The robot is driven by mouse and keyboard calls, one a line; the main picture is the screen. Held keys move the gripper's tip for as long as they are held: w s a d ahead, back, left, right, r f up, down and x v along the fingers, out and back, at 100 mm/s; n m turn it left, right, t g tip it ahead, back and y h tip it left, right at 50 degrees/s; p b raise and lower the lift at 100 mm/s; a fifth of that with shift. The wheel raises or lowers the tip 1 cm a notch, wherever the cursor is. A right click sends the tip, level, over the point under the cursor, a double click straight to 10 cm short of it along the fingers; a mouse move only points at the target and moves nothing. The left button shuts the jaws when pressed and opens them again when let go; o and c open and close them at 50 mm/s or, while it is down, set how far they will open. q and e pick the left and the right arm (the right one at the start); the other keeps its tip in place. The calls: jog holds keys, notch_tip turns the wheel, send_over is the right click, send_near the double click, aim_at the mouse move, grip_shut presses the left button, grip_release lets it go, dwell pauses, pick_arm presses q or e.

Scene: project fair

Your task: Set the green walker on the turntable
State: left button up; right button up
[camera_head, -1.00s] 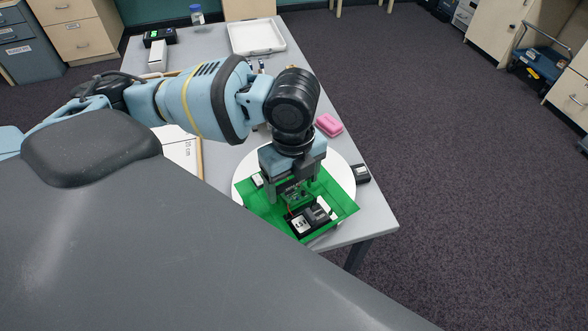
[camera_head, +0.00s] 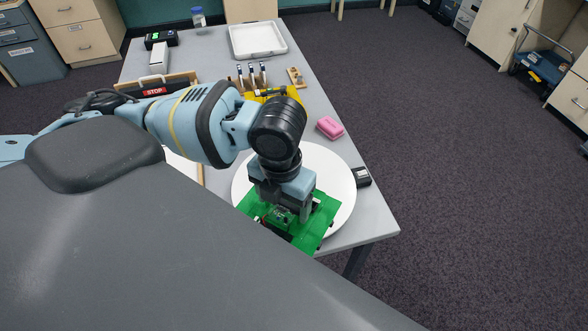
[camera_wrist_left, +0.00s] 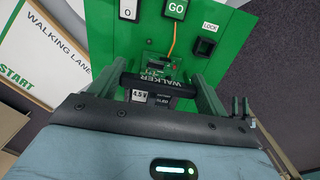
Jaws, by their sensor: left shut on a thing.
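The green walker (camera_head: 322,216) is a flat green body with black and white parts on it. In the left wrist view its panel (camera_wrist_left: 120,50) carries GO and LOCK markings, and a black bar labelled WALKER lies between the fingers. My left gripper (camera_head: 280,207) points down and is shut on the walker; in the wrist view the fingers (camera_wrist_left: 160,85) flank the bar. The white round turntable (camera_head: 336,172) is under and behind the walker, whose near part overhangs the turntable's front rim in the picture. I cannot tell whether they touch. My right gripper is not in view.
A black box (camera_head: 361,177) stands at the turntable's right, and a pink object (camera_head: 330,127) behind it. A yellow piece (camera_head: 290,92), a STOP board (camera_head: 155,91) and a white tray (camera_head: 257,38) are farther back. A WALKING LANE sheet (camera_wrist_left: 48,45) lies left in the wrist view.

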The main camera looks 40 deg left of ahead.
pick_arm(q)
jog(key=w+a, duration=0.3)
jog(key=w, duration=0.4)
jog(key=w+a+f, duration=0.1)
jog(key=w+a, duration=0.2)
jog(key=w, duration=0.3)
jog(key=shift+w+a+f+b, duration=0.15)
jog(key=shift+w+a+b, duration=0.2)
jog(key=shift+w+a+f, duration=0.1)
jog(key=shift+w+f, duration=0.1)
jog(key=shift+f, duration=0.7)
jog(key=shift+w+a+f, duration=0.1)
jog(key=shift+w+f, duration=0.05)
jog(key=shift+f, duration=0.75)
jog(key=shift+f, duration=0.1)
jog(key=o, duration=1.1)
jog(key=shift+f, duration=0.1)
notch_tip(320, 180, up, 12)
jog(key=shift+r+p, duration=0.15)
jog(key=shift+p, duration=0.15)
